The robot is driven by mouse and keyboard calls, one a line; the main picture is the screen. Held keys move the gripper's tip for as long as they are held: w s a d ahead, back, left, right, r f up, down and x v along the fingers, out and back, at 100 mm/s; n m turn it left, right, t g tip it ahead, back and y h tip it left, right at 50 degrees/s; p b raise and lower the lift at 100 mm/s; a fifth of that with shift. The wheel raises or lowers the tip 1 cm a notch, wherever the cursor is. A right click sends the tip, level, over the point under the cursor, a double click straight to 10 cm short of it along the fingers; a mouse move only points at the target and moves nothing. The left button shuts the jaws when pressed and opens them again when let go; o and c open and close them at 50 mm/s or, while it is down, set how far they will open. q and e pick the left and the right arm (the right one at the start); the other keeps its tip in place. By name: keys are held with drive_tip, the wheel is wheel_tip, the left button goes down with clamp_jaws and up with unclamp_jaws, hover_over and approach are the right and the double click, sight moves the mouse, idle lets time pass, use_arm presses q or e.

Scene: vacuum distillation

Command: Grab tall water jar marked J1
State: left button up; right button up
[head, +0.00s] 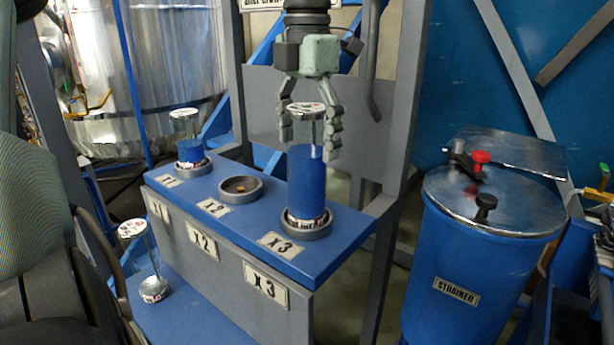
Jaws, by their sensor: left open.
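A tall clear jar with blue contents (306,185) stands upright in the round holder at X3. Its lid carries small markings that I cannot read. My left gripper (311,140) hangs over this jar from above, open, with its fingers on either side of the jar's clear upper part. I cannot tell whether they touch it. A second jar (190,151), with a lower blue fill, stands in the holder at X1. A third, clear jar (153,289) stands on a lower blue surface at left and looks empty. No J1 mark is readable. My right gripper is not in view.
The blue bench (252,212) has an empty round holder (240,188) at X2. A grey frame (401,130) rises behind it. A blue strainer drum (465,265) with a metal lid stands at right. A shiny tank (165,60) stands at back left.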

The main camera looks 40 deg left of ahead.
use_arm(q)
clamp_jaws()
idle(0.6)
drive_tip(key=shift+r, duration=0.15)
